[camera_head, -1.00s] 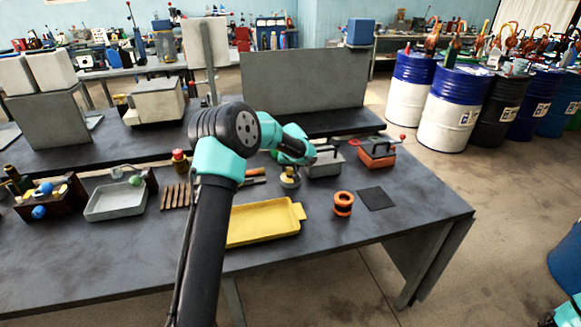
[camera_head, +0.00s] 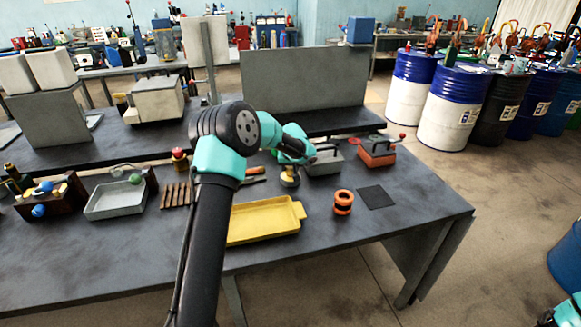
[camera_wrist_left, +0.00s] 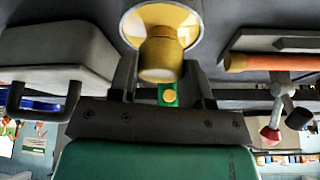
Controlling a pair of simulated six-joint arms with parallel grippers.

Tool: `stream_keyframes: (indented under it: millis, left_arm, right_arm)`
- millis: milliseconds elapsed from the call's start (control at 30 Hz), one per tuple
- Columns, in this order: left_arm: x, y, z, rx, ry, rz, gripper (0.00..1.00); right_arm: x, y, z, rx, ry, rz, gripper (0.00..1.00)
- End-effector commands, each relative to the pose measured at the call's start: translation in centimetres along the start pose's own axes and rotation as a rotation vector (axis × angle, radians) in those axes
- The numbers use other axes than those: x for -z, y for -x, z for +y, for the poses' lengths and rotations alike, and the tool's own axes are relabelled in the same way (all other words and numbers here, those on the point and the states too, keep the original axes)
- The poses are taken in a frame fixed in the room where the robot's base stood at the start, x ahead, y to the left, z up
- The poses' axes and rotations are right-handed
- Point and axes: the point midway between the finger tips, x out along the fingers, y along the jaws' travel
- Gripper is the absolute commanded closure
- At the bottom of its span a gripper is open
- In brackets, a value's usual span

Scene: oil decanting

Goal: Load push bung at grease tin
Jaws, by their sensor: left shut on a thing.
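The grease tin (camera_head: 289,181) is a small pale yellow round tin standing on the dark bench. In the left wrist view the tin (camera_wrist_left: 137,22) shows at the top, with a white and yellow rim. A brass-yellow bung (camera_wrist_left: 161,58) sits between the fingers of my left gripper (camera_wrist_left: 160,85), which is shut on it. The bung overlaps the tin's face in that view; I cannot tell whether it is seated or only close above. In the head view my left gripper (camera_head: 291,163) is right over the tin and partly hides it.
A grey box with a handle (camera_head: 324,162) stands close right of the tin, and a red box (camera_head: 377,155) beyond it. An orange-handled tool (camera_head: 254,171) lies left. A yellow tray (camera_head: 262,222), orange spool (camera_head: 343,202) and dark mat (camera_head: 376,197) lie nearer the front.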

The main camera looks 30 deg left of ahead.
Motion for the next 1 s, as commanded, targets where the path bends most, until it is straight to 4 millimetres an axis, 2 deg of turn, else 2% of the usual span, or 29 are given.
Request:
stream_keyframes:
  millis: [1000]
  left_arm:
    - [2.3,5.5,-0.2,0.0,0.001,0.001,0.78]
  right_arm:
    - [0.0,0.0,0.0,0.0,0.0,0.0,0.0]
